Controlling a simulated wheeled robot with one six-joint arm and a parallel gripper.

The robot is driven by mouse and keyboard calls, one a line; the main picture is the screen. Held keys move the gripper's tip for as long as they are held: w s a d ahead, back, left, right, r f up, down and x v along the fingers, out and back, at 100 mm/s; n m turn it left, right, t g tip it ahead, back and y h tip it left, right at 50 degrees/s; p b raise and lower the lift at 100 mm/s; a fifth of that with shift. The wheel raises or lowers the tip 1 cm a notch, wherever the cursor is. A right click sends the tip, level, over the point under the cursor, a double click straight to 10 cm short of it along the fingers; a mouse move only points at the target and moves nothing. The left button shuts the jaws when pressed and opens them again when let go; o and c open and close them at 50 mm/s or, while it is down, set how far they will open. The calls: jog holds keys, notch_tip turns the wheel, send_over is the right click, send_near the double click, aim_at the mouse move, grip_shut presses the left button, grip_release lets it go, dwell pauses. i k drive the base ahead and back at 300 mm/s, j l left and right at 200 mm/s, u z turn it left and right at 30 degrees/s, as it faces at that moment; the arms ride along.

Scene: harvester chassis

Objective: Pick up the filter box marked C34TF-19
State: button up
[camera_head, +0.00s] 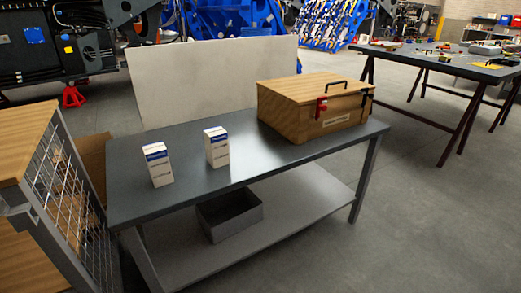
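Two white filter boxes with blue printed bands stand upright on a dark-topped workbench (260,165). The left box (159,165) is closer to the bench's left end. The other box (217,148) stands a little to its right and farther back, with a gap between them. The print on both is too small to read, so I cannot tell which is marked C34TF-19. My gripper is not in view.
A wooden case (315,105) with a handle and red latch sits on the bench's right part. A grey bin (230,214) is on the lower shelf. A wood-topped wire cage (60,180) stands at the left. Open floor (430,210) lies to the right.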

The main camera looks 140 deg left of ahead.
aim_at(155, 154)
jog(key=i+j+u, duration=0.15)
jog(key=u, duration=1.65)
jog(key=i+j+u, duration=0.15)
jog(key=u, duration=3.1)
